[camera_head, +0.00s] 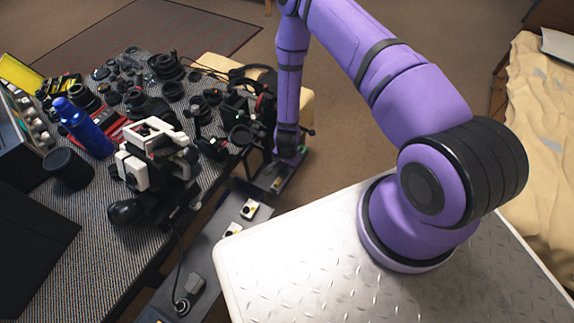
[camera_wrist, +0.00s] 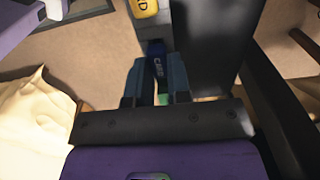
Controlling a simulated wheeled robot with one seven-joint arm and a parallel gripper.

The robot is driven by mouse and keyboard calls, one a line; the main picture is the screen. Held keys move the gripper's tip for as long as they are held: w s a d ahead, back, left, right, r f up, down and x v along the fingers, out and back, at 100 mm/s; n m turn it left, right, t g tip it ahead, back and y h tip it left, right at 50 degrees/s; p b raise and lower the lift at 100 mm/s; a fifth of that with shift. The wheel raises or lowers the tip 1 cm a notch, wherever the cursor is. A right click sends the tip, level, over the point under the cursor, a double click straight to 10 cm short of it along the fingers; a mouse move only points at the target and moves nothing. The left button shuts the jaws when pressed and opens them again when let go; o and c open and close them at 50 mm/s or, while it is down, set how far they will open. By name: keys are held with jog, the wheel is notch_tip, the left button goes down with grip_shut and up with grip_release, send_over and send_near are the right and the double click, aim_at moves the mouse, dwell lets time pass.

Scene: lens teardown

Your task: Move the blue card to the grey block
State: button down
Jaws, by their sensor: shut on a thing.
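My gripper (camera_wrist: 157,62) is shut on the blue card (camera_wrist: 158,67), which shows as a narrow dark blue piece with pale lettering between the two fingers in the wrist view. Part of the card is hidden by the fingers. In the head view my gripper hangs at the far end of the low grey shelf beside the table, and the card cannot be made out there. A small grey block (camera_head: 196,284) lies on the near part of that shelf; it looks like the task's grey block, but I cannot be sure.
The grey shelf (camera_head: 216,262) carries white blocks (camera_head: 249,209) and a round dark piece (camera_head: 181,306). A yellow lettered piece (camera_wrist: 144,8) lies beyond my fingers. The patterned table (camera_head: 80,243) is crowded with lens parts, a blue bottle (camera_head: 83,128) and a white device (camera_head: 153,150).

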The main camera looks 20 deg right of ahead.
jog(key=shift+f, duration=0.15)
jog(key=c, duration=1)
grip_release()
notch_tip(320, 180, up, 11)
jog(key=shift+f, duration=0.1)
